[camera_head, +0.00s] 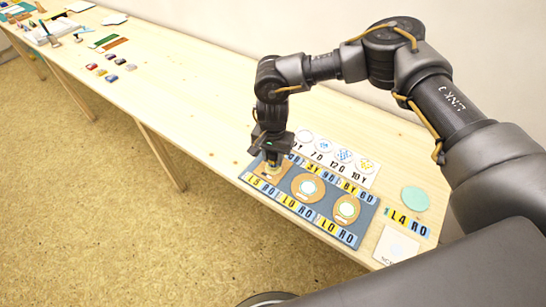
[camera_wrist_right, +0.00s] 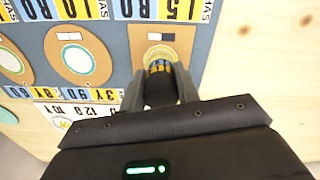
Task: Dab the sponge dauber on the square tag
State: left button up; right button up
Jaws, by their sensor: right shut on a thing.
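My right gripper (camera_head: 271,158) points down over the left end of the blue-grey mat (camera_head: 285,199). In the wrist view its two fingers (camera_wrist_right: 160,95) are shut on the dark sponge dauber (camera_wrist_right: 159,72), which has a yellow and black band. The square tag (camera_head: 259,174) is a tan square on the mat. It also shows in the wrist view (camera_wrist_right: 142,33), with a pale yellowish ring around the dauber's lower end. The dauber stands over this ring; I cannot tell whether its sponge touches the tag, since that end is hidden. My left gripper is out of view.
Two round tan tags (camera_head: 297,193) (camera_head: 340,217) lie to the right on the mat. Behind is a white card (camera_head: 367,181) with several round patterns. A mint disc (camera_head: 415,199) and a white card (camera_head: 396,246) lie at right. The long table (camera_head: 180,90) is mostly clear leftward.

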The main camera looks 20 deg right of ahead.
jog(key=shift+r, duration=0.3)
jog(key=shift+r+p, duration=0.95)
jog(key=shift+r, duration=1.2)
jog(key=shift+f, duration=0.15)
